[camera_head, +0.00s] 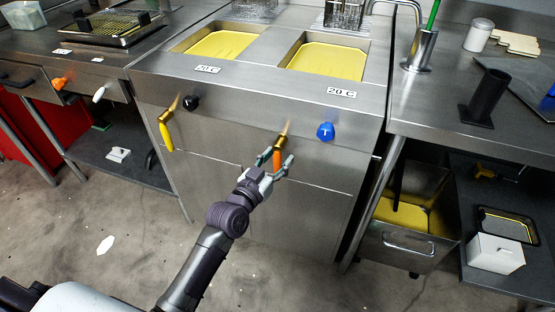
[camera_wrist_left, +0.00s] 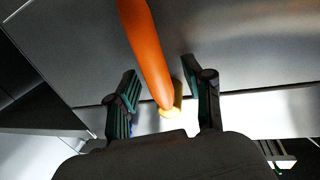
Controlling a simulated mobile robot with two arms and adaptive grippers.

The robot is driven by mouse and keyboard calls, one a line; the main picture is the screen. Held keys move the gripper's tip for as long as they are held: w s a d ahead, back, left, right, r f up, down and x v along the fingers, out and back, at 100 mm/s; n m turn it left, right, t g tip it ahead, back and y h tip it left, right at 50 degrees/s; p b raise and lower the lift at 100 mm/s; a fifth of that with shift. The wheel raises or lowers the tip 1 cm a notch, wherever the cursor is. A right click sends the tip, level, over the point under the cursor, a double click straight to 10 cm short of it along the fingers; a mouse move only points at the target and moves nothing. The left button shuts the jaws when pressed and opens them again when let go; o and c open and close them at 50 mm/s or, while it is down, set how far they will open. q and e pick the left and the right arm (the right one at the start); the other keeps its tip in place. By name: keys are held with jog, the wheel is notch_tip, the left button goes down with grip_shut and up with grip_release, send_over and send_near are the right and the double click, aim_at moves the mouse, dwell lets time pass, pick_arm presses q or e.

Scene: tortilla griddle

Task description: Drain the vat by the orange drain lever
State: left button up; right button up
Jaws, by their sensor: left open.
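The orange drain lever (camera_head: 277,160) hangs down from a brass valve on the front of the steel fryer, below the right vat (camera_head: 328,60). My left gripper (camera_head: 281,165) is at the lever, with its fingers open. In the left wrist view the orange lever (camera_wrist_left: 148,50) passes between the two spread fingers of the left gripper (camera_wrist_left: 160,95), with a gap on each side. The right vat holds yellow oil. My right gripper is not in view.
A yellow lever (camera_head: 166,134) hangs below the left vat (camera_head: 218,44). A black knob (camera_head: 191,102) and a blue knob (camera_head: 325,131) are on the front panel. A steel bin (camera_head: 408,243) with yellow liquid stands at right. Side counters flank the fryer.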

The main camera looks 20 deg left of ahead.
pick_arm(q)
grip_shut()
dwell(0.3)
jog(key=shift+w, duration=0.15)
